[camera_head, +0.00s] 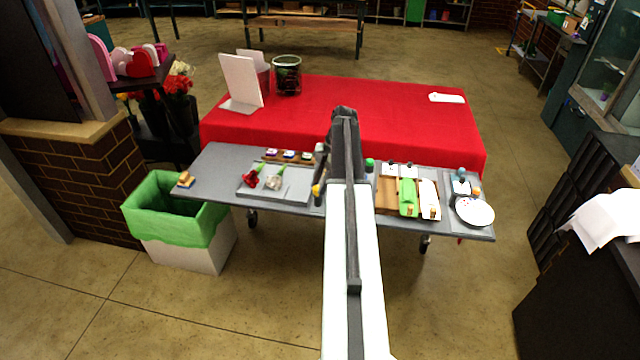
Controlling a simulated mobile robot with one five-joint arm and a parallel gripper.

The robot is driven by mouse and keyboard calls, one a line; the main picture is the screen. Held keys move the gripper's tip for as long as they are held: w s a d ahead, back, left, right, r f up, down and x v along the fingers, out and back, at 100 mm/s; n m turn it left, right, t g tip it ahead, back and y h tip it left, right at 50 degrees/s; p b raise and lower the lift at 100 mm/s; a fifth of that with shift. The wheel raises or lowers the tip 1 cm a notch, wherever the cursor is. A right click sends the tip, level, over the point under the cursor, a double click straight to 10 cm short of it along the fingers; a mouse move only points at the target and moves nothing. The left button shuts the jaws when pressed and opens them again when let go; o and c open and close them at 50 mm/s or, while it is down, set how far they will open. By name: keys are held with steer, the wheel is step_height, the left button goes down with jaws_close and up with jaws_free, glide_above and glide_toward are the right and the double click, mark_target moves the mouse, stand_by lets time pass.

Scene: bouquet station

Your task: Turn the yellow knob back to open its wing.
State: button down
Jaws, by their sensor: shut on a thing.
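The yellow knob (316,190) shows as a small yellow spot just left of my arm, at the middle of the grey table. My gripper (319,176) reaches down beside my arm and is shut on the yellow knob. My arm covers much of this spot, so the fingertips are hard to make out. The wing that belongs to the knob cannot be told apart here; my arm hides the area around it.
The grey table (217,168) holds a tray with a red and a white flower at left. At right are a wooden tray (387,206) with green and white rolls and a white plate (474,212). A green-lined bin (150,219) stands at left. A red-covered table (400,120) is behind.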

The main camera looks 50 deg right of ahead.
steer(key=shift+w+d, duration=0.1)
steer(key=shift+w, duration=0.05)
steer(key=c, duration=1.1)
jaws_free()
steer(key=shift+f, duration=0.1)
steer(key=p+v, duration=0.7)
steer(key=shift+r, duration=0.4)
steer(key=shift+d, duration=0.1)
